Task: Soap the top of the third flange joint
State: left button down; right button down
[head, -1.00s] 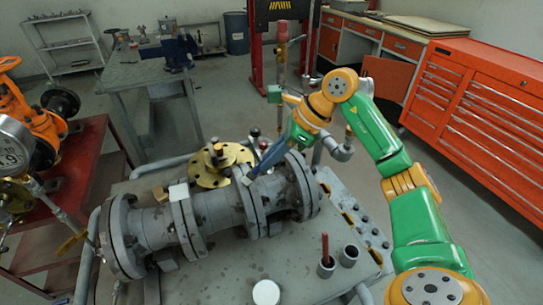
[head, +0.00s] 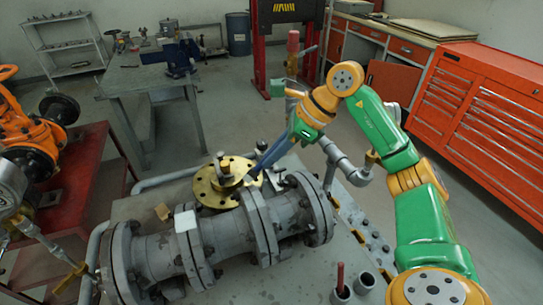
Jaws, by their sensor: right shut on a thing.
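The grey pipe (head: 230,238) lies across the bench with several flange joints along it. The third flange joint (head: 262,228), counted from the left, is a pair of bolted grey rings. My right gripper (head: 290,143) is above and behind the pipe, shut on a slim blue-grey tool (head: 272,155). No soap shows clearly. My left gripper is not in view.
A round brass flange (head: 212,190) stands behind the pipe. Cups, one with a red handle (head: 340,275), stand at the front right. A pipe elbow (head: 350,172) is near my right arm.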

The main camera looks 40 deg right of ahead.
jog(key=shift+s+r+p, duration=0.2)
jog(key=shift+r+p, duration=1.9)
jog(key=shift+r, duration=0.75)
jog(key=shift+a, duration=0.1)
jog(key=shift+s, duration=0.1)
jog(key=shift+f, duration=0.1)
